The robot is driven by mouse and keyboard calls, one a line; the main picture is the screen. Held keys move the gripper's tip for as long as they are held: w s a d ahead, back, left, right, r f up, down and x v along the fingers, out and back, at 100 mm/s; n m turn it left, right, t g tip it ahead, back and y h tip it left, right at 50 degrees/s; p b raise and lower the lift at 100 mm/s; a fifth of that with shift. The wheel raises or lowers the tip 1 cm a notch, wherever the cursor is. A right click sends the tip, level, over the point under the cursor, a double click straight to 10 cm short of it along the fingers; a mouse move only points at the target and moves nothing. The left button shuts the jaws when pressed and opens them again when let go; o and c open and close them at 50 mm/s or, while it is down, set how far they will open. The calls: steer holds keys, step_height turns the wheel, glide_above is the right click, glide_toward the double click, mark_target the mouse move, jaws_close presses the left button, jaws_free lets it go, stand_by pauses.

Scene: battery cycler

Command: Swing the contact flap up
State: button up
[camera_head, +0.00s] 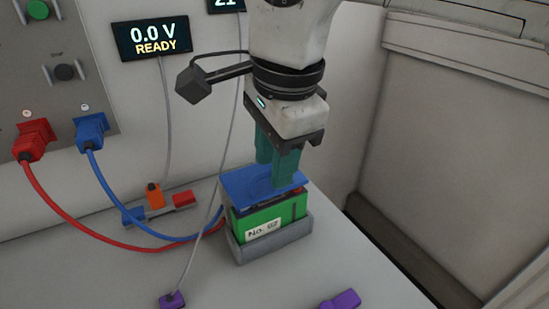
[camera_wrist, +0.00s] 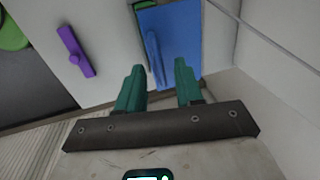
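The blue contact flap (camera_head: 240,182) lies down, roughly flat, over the top of a green battery (camera_head: 284,214) labelled "No. 02". The battery sits in a grey cradle (camera_head: 272,240) on the bench. My gripper (camera_head: 275,173) points down over the flap, its teal fingers at or just above it. In the wrist view the fingers of my gripper (camera_wrist: 158,78) are apart. A raised blue ridge on the flap (camera_wrist: 180,42) shows in the gap between them, nearer the left finger. I cannot tell whether a finger touches it.
Red (camera_head: 33,139) and blue (camera_head: 92,132) plugs trail cables to the cradle's left side. An orange-topped part (camera_head: 154,196) stands left of it. Purple pieces (camera_head: 172,300) (camera_head: 341,300) lie in front. A display (camera_head: 151,39) reads 0.0 V READY. A wall bounds the right.

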steer(key=shift+f, duration=0.1)
steer(key=shift+c, duration=0.4)
jaws_close()
stand_by(1.0)
